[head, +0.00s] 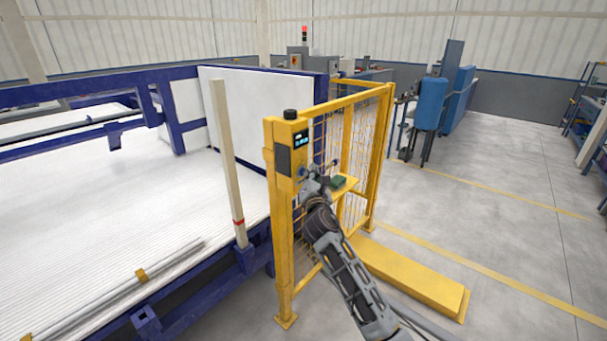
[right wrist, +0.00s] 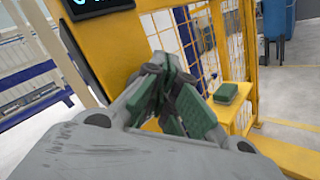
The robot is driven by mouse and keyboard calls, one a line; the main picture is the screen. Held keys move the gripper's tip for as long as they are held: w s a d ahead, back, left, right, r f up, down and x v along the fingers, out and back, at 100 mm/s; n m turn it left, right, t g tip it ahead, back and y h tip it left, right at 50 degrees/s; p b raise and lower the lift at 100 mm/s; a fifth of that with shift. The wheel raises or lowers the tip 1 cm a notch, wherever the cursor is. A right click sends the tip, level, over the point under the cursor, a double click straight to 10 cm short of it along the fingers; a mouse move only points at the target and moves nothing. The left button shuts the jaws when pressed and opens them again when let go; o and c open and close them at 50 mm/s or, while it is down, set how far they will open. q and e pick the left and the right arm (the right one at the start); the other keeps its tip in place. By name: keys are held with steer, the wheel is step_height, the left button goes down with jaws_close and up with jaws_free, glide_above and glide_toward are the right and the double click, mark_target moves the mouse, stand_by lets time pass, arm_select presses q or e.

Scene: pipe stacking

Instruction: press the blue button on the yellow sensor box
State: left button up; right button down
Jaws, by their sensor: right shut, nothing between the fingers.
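The yellow sensor box (head: 271,146) stands at the top of the yellow post, with a small dark display on its upper face. The blue button (head: 302,172) shows as a small bluish spot low on the box, close to my right gripper (head: 314,178). In the right wrist view, the yellow box face (right wrist: 112,48) is just past the fingertips of the gripper (right wrist: 158,72). The gripper is shut and empty. The fingers hide the button there, and I cannot tell whether they touch it. My left gripper is out of view.
A yellow mesh fence (head: 350,95) runs back from the box. A small yellow shelf beside it bears a dark green block (head: 338,182). A blue-framed machine (head: 178,135) stands at left. The grey floor (head: 500,200) at right is open.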

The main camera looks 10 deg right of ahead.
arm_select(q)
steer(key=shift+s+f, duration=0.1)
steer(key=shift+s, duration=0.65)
arm_select(e)
steer(key=shift+w+a, duration=0.1)
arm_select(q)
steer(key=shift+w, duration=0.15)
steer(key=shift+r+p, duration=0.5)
arm_select(e)
steer(key=shift+s+d, duration=0.45)
steer(key=shift+s, duration=0.1)
